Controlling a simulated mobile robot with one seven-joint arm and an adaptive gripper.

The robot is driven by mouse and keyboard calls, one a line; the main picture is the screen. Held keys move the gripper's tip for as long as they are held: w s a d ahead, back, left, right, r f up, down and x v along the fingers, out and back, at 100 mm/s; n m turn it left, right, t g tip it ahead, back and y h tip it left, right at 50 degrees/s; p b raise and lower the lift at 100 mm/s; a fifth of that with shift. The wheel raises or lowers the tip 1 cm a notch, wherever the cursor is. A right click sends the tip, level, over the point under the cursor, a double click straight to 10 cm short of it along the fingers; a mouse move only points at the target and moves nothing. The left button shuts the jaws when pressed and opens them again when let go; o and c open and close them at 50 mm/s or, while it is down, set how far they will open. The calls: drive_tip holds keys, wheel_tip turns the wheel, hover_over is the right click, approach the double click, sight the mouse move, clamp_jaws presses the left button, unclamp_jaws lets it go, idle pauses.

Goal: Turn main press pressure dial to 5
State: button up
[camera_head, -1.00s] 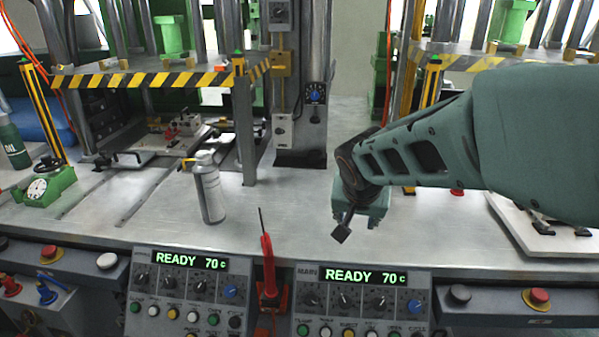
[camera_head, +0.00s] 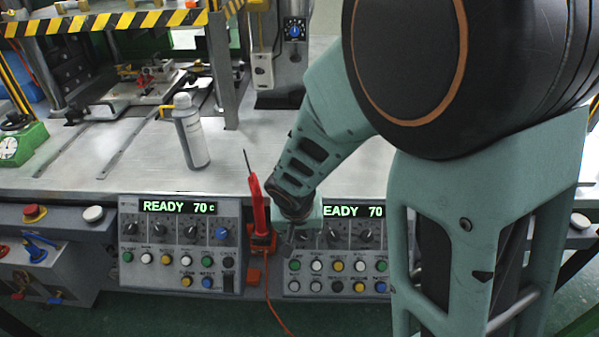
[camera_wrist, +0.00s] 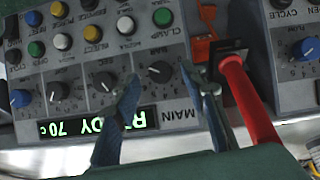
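The main press panel (camera_head: 340,262) with a green READY 70 readout (camera_head: 352,211) stands front centre right in the head view, partly hidden by my arm. In the wrist view the panel is upside down, with its MAIN label, readout (camera_wrist: 98,126) and dials. The black dial marked BAR (camera_wrist: 160,71) lies between my gripper's fingers (camera_wrist: 173,84), just past their tips. My gripper is open and holds nothing; I see no clear contact with the dial. In the head view my gripper (camera_head: 291,232) is at the panel's upper left and hides that dial.
A red-handled tool (camera_head: 259,208) stands upright in a holder just left of my gripper; it is also close in the wrist view (camera_wrist: 248,100). A second similar panel (camera_head: 180,240) is to the left. A spray can (camera_head: 191,135) stands on the bench.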

drive_tip(key=shift+x, duration=1)
clamp_jaws()
